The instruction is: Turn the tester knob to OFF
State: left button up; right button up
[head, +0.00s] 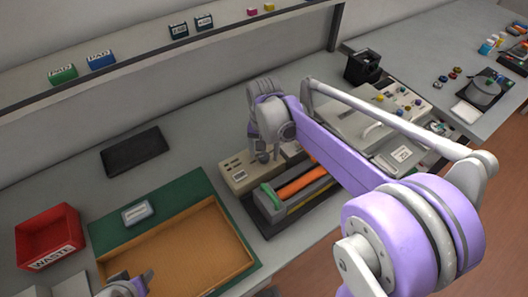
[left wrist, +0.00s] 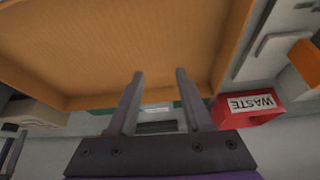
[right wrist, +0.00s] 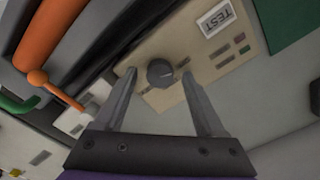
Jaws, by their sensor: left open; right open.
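The knob's setting is too small to read. My left gripper (left wrist: 160,75) is open and empty above the brown tray.
The brown tray (head: 245,243) sits on a green mat (head: 190,187). A red WASTE bin (head: 48,237) stands at the left. The orange roller (head: 300,183) in its device lies right of the tester. A dark pad (head: 134,151) lies behind the mat.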

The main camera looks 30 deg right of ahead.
aim_at(264, 156)
pick_arm(q)
jog(key=shift+w+r+p, duration=0.1)
jog(key=shift+r+p, duration=0.25)
jog(key=shift+r, duration=0.15)
pick_arm(e)
notch_tip(264, 156, up, 10)
jog(key=shift+r, duration=0.15)
